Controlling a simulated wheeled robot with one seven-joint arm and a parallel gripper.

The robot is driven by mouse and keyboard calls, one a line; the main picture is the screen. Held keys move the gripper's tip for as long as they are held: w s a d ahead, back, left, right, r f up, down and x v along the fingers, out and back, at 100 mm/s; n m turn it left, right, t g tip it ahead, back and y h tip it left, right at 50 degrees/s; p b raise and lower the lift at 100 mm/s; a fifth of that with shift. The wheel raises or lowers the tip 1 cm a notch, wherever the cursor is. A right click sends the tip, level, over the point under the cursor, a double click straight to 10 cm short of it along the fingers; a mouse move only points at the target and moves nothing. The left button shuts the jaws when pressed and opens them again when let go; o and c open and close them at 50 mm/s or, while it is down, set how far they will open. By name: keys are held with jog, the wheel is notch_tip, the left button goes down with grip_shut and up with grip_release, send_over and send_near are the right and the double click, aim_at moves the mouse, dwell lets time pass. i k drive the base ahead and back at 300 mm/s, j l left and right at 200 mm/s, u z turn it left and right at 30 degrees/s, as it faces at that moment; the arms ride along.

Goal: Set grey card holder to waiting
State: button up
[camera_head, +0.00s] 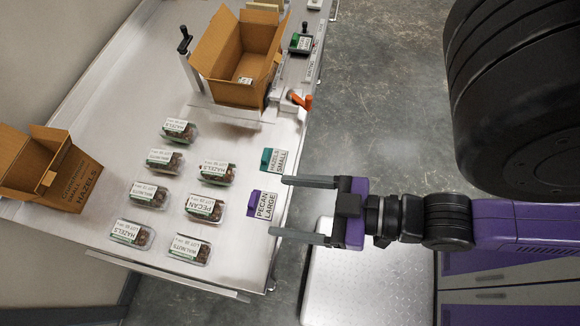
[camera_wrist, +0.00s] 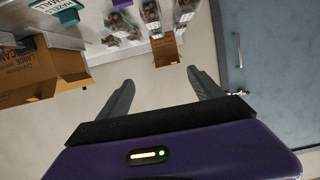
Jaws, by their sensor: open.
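A dark grey holder (camera_head: 301,43) with a green-and-white card stands at the far right edge of the table in the head view; its print is too small to read. It is not identifiable in the wrist view. My gripper (camera_head: 278,206) is open and empty, its fingers pointing left at the table's right edge, beside the purple holder's PECAN LARGE card. In the wrist view my open gripper (camera_wrist: 160,77) has nothing between its fingers. The grey holder is well beyond my gripper, toward the top of the head view.
A teal holder (camera_head: 266,158) reading HAZELS SMALL and a purple holder (camera_head: 254,203) stand near the table's right edge. Several clamshell trays (camera_head: 165,160) lie left of them. An open carton (camera_head: 225,62) stands behind, another carton (camera_head: 75,180) at left. An orange handle (camera_head: 301,101) juts out.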

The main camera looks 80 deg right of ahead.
aim_at(303, 33)
jog(key=z, duration=1.55)
